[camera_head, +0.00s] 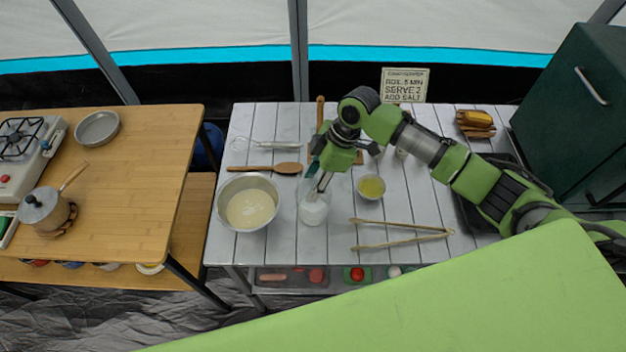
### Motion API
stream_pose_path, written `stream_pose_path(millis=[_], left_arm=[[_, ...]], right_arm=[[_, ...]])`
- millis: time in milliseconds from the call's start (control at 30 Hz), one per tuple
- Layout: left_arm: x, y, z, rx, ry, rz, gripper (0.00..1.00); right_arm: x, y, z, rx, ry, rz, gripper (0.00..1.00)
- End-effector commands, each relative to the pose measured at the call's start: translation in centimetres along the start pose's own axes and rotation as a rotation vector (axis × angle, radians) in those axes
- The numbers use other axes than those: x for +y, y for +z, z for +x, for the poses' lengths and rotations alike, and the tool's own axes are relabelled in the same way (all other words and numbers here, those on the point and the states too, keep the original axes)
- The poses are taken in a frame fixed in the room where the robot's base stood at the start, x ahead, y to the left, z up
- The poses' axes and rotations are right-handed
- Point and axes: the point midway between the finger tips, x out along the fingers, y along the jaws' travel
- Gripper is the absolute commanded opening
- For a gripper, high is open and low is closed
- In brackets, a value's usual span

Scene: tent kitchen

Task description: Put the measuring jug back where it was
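The clear measuring jug (313,212) stands upright on the white slatted table, with something white inside. It is just right of a metal bowl of pale batter (249,206). My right gripper (321,184) points down at the jug's rim from above and behind. Its fingers overlap the rim in the picture; I cannot tell whether they grip it. My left gripper is not in view.
A small bowl of yellow liquid (371,187) is close right of the jug. Wooden tongs (405,236) lie in front right. A wooden spoon (284,168) and a whisk (270,145) lie behind the batter bowl. A saucepan (45,209) is on the left table.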

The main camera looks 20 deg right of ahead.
Motion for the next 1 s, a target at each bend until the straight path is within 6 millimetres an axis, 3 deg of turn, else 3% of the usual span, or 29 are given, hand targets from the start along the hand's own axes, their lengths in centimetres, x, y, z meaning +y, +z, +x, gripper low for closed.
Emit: stream_pose_path(millis=[267,433,800,1000], left_arm=[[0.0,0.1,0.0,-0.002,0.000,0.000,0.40],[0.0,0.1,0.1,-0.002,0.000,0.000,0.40],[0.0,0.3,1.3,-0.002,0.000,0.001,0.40],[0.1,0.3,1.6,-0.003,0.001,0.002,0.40]], right_arm=[[0.0,0.0,0.0,0.000,0.000,0.000,0.42],[0.1,-0.1,-1.0,0.000,0.004,0.000,0.42],[0.1,0.0,-8.5,0.000,0.003,-0.001,0.42],[0.1,-0.1,-11.3,0.000,0.001,0.000,0.42]])
